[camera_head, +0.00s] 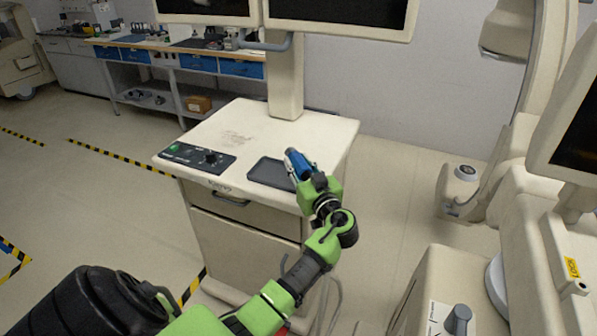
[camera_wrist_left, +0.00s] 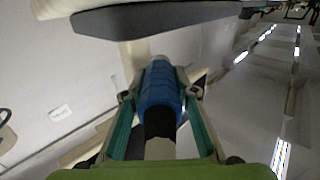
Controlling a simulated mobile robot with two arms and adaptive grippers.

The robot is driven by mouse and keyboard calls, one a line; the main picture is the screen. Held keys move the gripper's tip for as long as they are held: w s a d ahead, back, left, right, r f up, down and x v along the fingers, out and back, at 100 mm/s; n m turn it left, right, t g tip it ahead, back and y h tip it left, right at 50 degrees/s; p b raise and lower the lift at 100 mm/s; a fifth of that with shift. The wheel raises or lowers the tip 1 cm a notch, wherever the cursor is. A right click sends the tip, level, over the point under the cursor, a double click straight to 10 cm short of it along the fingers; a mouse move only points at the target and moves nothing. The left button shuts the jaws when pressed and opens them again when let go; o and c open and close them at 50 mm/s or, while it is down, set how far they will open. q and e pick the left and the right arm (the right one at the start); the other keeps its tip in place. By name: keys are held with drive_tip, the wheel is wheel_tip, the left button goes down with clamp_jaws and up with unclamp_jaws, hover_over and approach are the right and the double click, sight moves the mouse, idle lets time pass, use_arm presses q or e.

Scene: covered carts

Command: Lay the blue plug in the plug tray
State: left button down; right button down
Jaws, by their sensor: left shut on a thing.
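The blue plug (camera_head: 297,162) is between the fingers of my left gripper (camera_head: 302,172), over the front right part of the cart top in the head view. In the left wrist view the plug (camera_wrist_left: 161,92) sits between both fingertips of the left gripper (camera_wrist_left: 161,97), its dark end toward the palm. The plug tray (camera_head: 266,173) is a shallow dark grey tray on the cart top, just left of the plug; the gripper and plug overlap its right side. No plug shows in its visible part. The gap between plug and tray is hard to judge. My right gripper is out of view.
The cart top (camera_head: 228,133) carries a black control panel (camera_head: 198,157) at its left front. A cream post (camera_head: 285,85) with monitors (camera_head: 340,14) rises behind. Large cream equipment (camera_head: 525,215) stands at the right. The rear middle of the cart top is clear.

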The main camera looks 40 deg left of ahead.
use_arm(q)
drive_tip(key=shift+w+a+f, duration=0.1)
drive_tip(key=shift+w+f, duration=0.1)
drive_tip(key=shift+w, duration=0.05)
wheel_tip(320, 180, down, 2)
drive_tip(key=shift+p, duration=0.8)
drive_tip(key=shift+s+f, duration=0.1)
drive_tip(key=shift+f, duration=0.4)
drive_tip(key=shift+f+b, duration=0.65)
drive_tip(key=shift+b, duration=0.5)
drive_tip(key=c, duration=1.6)
unclamp_jaws()
drive_tip(key=shift+r, duration=0.15)
